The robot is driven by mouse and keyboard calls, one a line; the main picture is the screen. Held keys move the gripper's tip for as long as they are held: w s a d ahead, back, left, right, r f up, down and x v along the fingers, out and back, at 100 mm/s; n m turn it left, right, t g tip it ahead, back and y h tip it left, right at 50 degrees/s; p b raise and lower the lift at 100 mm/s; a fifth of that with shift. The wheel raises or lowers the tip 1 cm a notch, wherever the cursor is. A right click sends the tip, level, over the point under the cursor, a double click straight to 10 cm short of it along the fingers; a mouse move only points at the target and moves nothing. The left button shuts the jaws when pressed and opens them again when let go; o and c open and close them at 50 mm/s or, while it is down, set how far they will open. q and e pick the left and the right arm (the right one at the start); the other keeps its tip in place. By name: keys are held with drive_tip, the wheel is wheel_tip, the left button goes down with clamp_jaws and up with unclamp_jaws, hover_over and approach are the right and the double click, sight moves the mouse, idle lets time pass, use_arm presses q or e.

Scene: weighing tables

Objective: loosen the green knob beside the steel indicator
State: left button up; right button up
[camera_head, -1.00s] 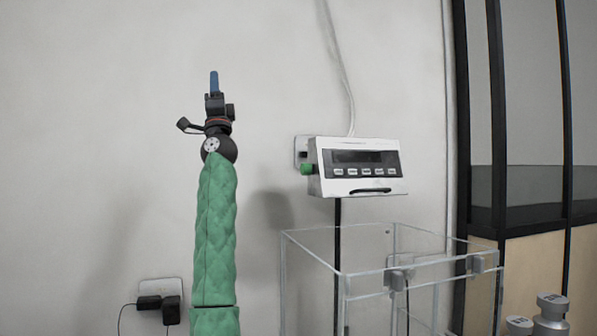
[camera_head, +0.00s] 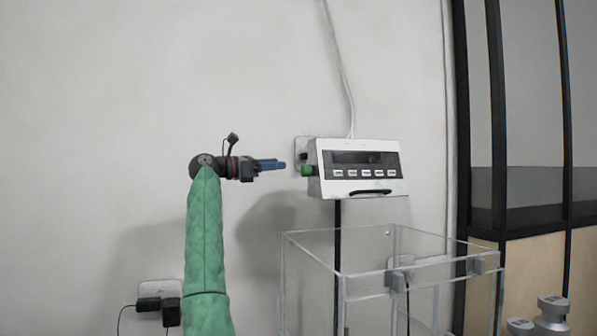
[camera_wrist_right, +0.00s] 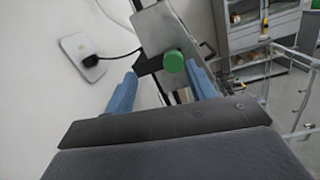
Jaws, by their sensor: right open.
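In the right wrist view the knob (camera_wrist_right: 173,61) shows ahead, between the lines of the two blue fingers, nearer the right one. There the right gripper (camera_wrist_right: 160,82) is open and empty, and the indicator's side (camera_wrist_right: 160,28) is behind the knob. My left gripper is not in view.
A clear open-topped box (camera_head: 310,262) stands below the indicator. Metal weights (camera_head: 551,312) are at the lower right.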

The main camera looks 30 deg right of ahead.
sight(302, 170)
drive_tip(key=shift+m+y, duration=0.5)
drive_tip(key=shift+m, duration=0.1)
drive_tip(key=shift+s+d+f+p, duration=0.3)
drive_tip(key=shift+s+d, duration=0.15)
drive_tip(key=shift+d, duration=0.8)
drive_tip(key=shift+s+d+f+p, duration=0.25)
drive_tip(key=shift+s+d, duration=0.25)
drive_tip(key=shift+d, duration=0.7)
drive_tip(key=shift+s+d+f+p, duration=0.3)
drive_tip(key=shift+s+d, duration=0.15)
drive_tip(key=shift+d, duration=0.8)
drive_tip(key=shift+g, duration=0.4)
drive_tip(key=c, duration=1)
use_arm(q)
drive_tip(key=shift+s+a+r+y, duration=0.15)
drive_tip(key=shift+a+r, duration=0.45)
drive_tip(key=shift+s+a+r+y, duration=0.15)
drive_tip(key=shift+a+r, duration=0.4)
use_arm(e)
drive_tip(key=shift+o, duration=0.2)
